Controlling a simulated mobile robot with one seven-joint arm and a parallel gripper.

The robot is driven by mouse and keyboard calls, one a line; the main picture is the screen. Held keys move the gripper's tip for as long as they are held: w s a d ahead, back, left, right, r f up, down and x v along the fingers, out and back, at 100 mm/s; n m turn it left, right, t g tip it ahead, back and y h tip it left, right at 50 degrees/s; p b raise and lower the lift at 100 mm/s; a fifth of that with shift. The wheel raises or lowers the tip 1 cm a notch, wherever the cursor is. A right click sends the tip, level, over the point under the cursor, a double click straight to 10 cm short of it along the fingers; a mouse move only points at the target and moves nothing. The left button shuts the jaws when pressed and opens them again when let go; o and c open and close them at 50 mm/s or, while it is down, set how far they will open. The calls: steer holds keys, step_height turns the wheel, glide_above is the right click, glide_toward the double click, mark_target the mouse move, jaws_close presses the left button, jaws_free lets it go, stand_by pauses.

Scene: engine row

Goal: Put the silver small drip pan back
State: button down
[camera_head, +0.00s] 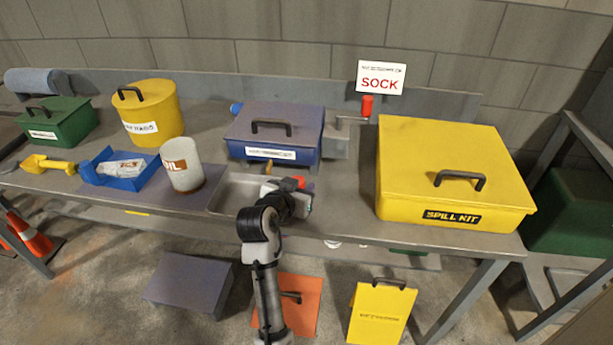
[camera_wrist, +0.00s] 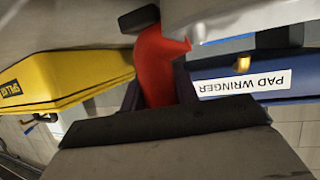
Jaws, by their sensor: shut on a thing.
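The silver small drip pan (camera_head: 232,192) is a shallow grey metal tray at the front of the bench, below and in front of the blue pad wringer (camera_head: 273,136). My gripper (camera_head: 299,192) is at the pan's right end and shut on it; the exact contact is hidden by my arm. In the wrist view the wringer's label side (camera_wrist: 243,84) appears upside down, with a brass spout (camera_wrist: 242,64) close to my gripper. I cannot tell how far the pan sits above the bench.
A white oil container (camera_head: 183,165) and a blue tray (camera_head: 122,172) stand left of the pan. The large yellow spill kit (camera_head: 450,180) is to the right, with some bare bench (camera_head: 348,205) between. The wringer has a red-knobbed crank (camera_head: 367,106) on its right.

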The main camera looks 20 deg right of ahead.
steer(key=w+d, duration=0.1)
steer(key=w+d+p, duration=0.1)
steer(key=w+d, duration=0.1)
steer(key=shift+d+r, duration=0.1)
steer(key=shift+d, duration=0.15)
steer(key=shift+a+f+p, duration=0.1)
steer(key=shift+f+p, duration=0.3)
steer(key=shift+f, duration=0.45)
steer(key=shift+f, duration=0.2)
steer(key=c, duration=1.1)
jaws_free()
steer(key=shift+o, duration=0.2)
